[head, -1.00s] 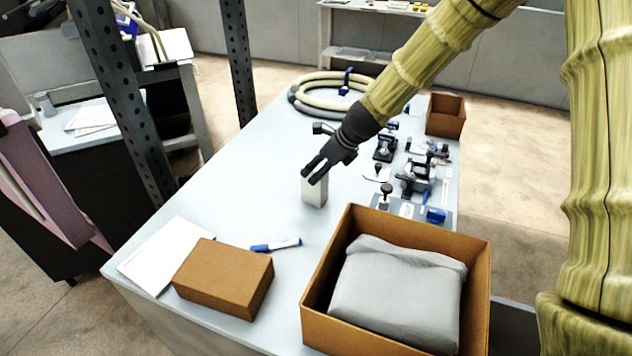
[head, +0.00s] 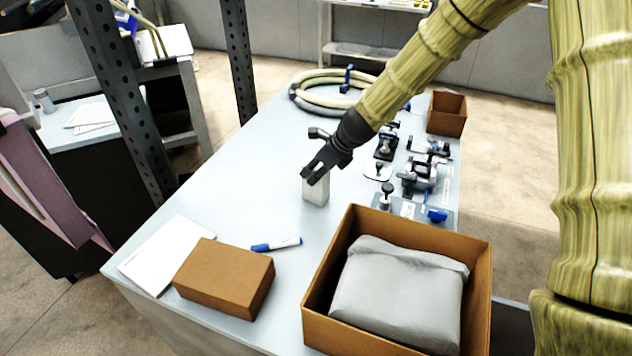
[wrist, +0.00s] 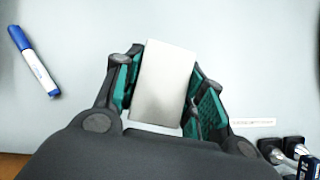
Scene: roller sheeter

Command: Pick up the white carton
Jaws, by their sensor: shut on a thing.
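The white carton (head: 316,191) stands upright on the pale table (head: 229,198), near its middle. In the wrist view the carton (wrist: 163,84) lies between the two green-padded fingers. My gripper (head: 314,173) reaches down over the carton's top from the upper right. In the wrist view my gripper (wrist: 160,98) is shut on the carton, with a finger on each side. The fingers hide part of the carton's top in the head view. I cannot tell whether its base touches the table.
A blue-and-white marker (head: 276,244), a brown box (head: 224,278) and papers (head: 166,254) lie nearer the front. An open carton box (head: 312,292) holding a grey bundle stands front right. Clamps (head: 418,178) stand to the right, and a coiled hose (head: 300,97) lies behind.

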